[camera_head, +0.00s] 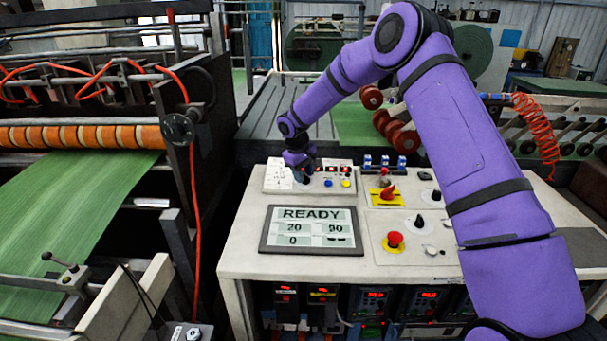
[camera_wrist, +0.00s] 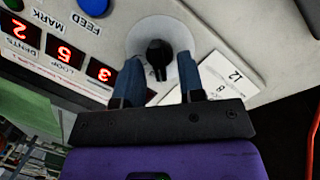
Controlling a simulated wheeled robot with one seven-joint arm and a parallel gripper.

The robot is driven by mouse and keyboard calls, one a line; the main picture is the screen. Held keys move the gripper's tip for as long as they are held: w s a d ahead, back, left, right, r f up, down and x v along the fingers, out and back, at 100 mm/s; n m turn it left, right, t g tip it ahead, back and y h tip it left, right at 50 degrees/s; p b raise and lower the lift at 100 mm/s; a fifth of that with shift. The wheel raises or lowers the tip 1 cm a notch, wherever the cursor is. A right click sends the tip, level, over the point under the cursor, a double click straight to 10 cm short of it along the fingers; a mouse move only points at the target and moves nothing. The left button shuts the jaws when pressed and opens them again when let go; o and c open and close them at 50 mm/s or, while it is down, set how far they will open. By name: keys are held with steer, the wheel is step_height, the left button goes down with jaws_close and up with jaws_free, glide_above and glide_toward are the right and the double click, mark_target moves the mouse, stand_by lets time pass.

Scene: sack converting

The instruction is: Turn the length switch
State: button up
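In the wrist view a black knob (camera_wrist: 160,58) sits on a pale round plate (camera_wrist: 150,30) on the panel, beside a white card (camera_wrist: 225,82) printed with numbers such as 12 and 8. I take this knob to be the length switch; no name label for it is readable. My gripper (camera_wrist: 160,66) is open, with one blue finger on each side of the knob and visible gaps between.
The console (camera_head: 238,262) carries a READY screen (camera_head: 310,229), a red mushroom button (camera_head: 395,239), a red switch on a yellow plate (camera_head: 388,195) and another black knob (camera_head: 419,221). Red digit displays and a blue button (camera_wrist: 94,7) lie beside the knob in the wrist view.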

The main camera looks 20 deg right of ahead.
step_height(320, 180, up, 10)
steer(key=a, duration=0.1)
steer(key=shift+a+r, duration=0.25)
steer(key=shift+a, duration=0.15)
steer(key=shift+s, duration=0.1)
steer(key=shift+c, duration=0.4)
jaws_close()
stand_by(1.1)
